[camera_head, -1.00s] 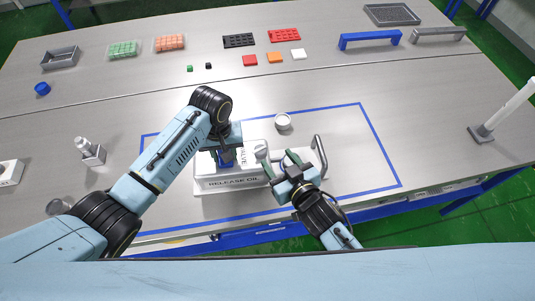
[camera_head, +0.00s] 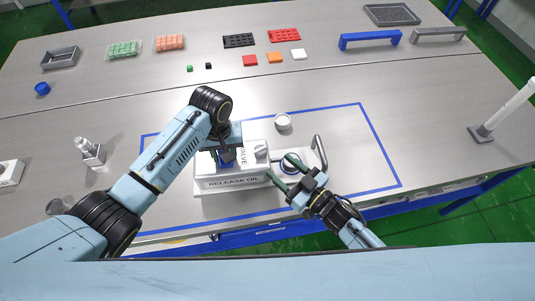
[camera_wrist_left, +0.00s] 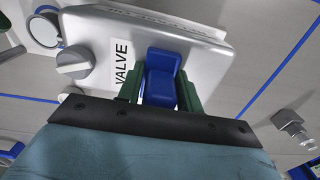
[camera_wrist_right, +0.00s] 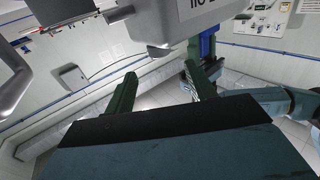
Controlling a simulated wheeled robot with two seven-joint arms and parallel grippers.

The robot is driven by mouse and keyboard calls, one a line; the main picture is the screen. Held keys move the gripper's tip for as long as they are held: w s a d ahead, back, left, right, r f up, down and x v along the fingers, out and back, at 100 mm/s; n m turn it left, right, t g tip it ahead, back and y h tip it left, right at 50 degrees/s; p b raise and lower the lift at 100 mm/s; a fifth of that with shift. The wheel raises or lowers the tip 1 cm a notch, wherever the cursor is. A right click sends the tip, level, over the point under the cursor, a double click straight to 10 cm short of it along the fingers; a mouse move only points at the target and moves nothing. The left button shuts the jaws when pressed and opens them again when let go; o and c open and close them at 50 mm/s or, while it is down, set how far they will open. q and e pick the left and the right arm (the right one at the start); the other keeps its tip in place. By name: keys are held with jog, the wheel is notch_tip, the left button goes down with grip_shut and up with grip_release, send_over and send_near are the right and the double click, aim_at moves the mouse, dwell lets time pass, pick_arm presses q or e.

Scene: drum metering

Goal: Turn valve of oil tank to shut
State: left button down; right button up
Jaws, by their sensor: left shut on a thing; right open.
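The oil tank (camera_head: 232,181) is a pale box marked RELEASE OIL and VALVE, inside the blue taped outline. Its grey round valve knob (camera_head: 261,152) sits on top at the right; the knob with its raised ridge also shows in the left wrist view (camera_wrist_left: 75,62). My left gripper (camera_wrist_left: 160,92) is shut on the blue handle (camera_wrist_left: 162,78) on top of the tank. My right gripper (camera_head: 284,172) is open and empty, just right of the tank and apart from the knob. The right wrist view shows its open fingers (camera_wrist_right: 160,92) below the tank's underside edge.
A small white round cup (camera_head: 283,122) stands behind. Coloured blocks and trays lie far back. The table right of the outline is mostly clear.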

aim_at(265, 154)
jog(key=x, duration=0.6)
jog(key=shift+w+a, duration=0.1)
jog(key=shift+a, duration=0.05)
